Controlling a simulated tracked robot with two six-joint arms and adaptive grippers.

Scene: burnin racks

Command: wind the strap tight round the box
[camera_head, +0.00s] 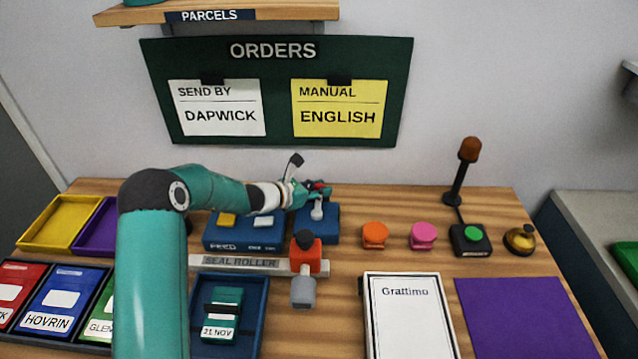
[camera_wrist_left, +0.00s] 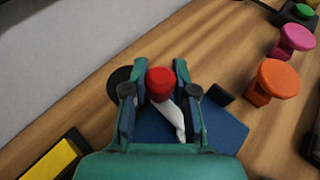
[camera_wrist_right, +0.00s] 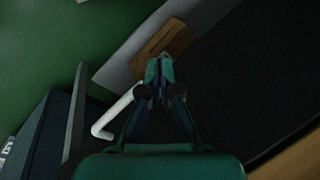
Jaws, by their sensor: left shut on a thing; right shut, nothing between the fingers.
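My left gripper (camera_head: 320,188) is shut on a red knob (camera_wrist_left: 160,82) above a blue base (camera_wrist_left: 190,130). A white arm-like piece (camera_wrist_left: 172,117) runs down from the knob toward that base. In the head view the base (camera_head: 327,230) stands beside a blue unit (camera_head: 243,242) marked FEED. A small teal box (camera_head: 228,299) labelled 21 NOV lies in a dark blue tray (camera_head: 263,310), with a dark band across it. I cannot tell whether that band is the strap. My right gripper (camera_wrist_right: 160,75) is shut and empty, seen only in the right wrist view.
A seal roller (camera_head: 240,263) with a red head lies in front of the blue units. A white Grattimo panel (camera_head: 410,315), purple mat (camera_head: 525,315), orange knob (camera_head: 374,235), pink knob (camera_head: 423,235) and green button (camera_head: 471,235) stand to the right. My left arm covers part of the left side.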

